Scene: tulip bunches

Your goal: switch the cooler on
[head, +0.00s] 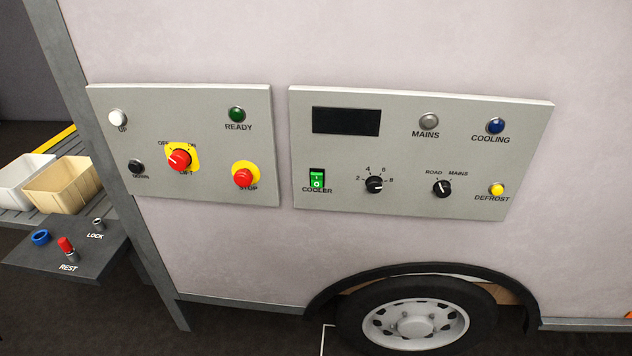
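The cooler switch (317,180) is a green rocker in a black frame, marked with a line above and a circle below. It sits above the label COOLER at the lower left of the right-hand grey panel (420,205). I cannot tell for sure which side of the rocker is pressed in. The display (346,121) above it is dark. The blue COOLING lamp (495,126) and the grey MAINS lamp (429,121) are at the panel's upper right. Neither gripper is in the head view.
The panel also has a numbered dial (374,185), a ROAD/MAINS knob (442,189) and a yellow DEFROST button (497,190). The left panel (215,192) holds lift controls and a red STOP button (243,177). A wheel (415,322) is below. Crates (62,184) stand left.

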